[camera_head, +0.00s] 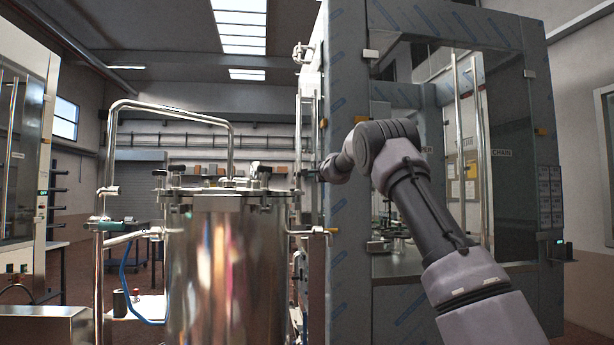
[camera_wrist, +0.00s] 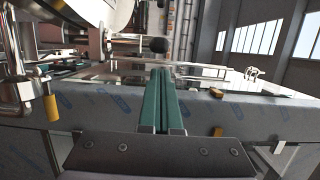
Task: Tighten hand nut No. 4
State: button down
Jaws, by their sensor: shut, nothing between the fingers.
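The steel tank (camera_head: 225,265) stands left of centre in the head view. Several dark hand nuts sit around its lid, among them one at the left (camera_head: 177,172) and one at the right (camera_head: 264,172). I can read no numbers, so I cannot tell which is No. 4. My gripper (camera_wrist: 162,73) has green fingers pressed together with nothing between them. A dark round knob (camera_wrist: 158,45) shows beyond the fingertips in the wrist view, apart from them. In the head view my arm reaches up and left beside the grey cabinet, and the fingers cannot be made out.
The grey film-covered cabinet (camera_head: 346,240) with a glazed front stands right of the tank. Bent steel pipes (camera_head: 170,112) rise behind the tank. In the wrist view, a film-covered beam (camera_wrist: 90,110) crosses below the fingertips, with a yellow handle (camera_wrist: 52,108) at left.

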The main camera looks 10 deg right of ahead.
jog(key=shift+w+a+f, duration=0.1)
jog(key=shift+a+f, duration=0.05)
jog(key=shift+a, duration=0.4)
